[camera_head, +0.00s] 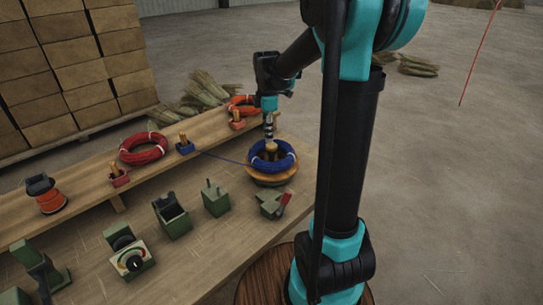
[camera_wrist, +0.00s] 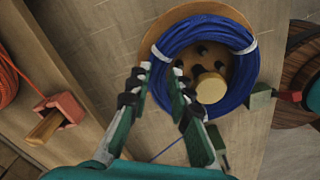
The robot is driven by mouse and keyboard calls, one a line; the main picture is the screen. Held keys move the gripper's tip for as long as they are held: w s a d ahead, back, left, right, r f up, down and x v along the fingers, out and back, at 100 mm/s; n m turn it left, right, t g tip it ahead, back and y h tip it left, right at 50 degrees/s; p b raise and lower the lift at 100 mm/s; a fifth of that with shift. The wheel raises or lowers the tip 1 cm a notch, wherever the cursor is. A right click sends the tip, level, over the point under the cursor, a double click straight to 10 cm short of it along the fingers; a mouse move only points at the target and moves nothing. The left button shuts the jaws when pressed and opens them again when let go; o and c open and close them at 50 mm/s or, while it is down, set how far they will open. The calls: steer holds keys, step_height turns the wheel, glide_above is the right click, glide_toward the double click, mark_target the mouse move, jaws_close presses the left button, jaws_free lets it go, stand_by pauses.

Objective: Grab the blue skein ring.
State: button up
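The blue skein ring (camera_head: 287,160) lies on a round wooden disc (camera_head: 270,180) at the bench's right end, around a short wooden peg (camera_head: 271,147). In the wrist view the blue skein ring (camera_wrist: 238,88) is a coil with white ties, around the pale peg (camera_wrist: 210,88). My gripper (camera_head: 269,136) points down at the ring's far side. In the wrist view my gripper (camera_wrist: 161,72) has its fingers apart, one at the outside and one at the inside of the ring's left part. Blue shows between them. I cannot tell whether they touch it.
A red ring (camera_head: 143,148) and an orange ring (camera_head: 242,105) lie on the raised shelf. A blue strand (camera_head: 226,159) runs left to a small blue holder (camera_head: 185,147). Green fixtures (camera_head: 172,214) stand on the bench. Stacked boxes (camera_head: 75,60) stand behind.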

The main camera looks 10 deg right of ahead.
steer(key=shift+a+f, duration=0.1)
steer(key=shift+f, duration=1.65)
jaws_close()
steer(key=shift+r, duration=0.15)
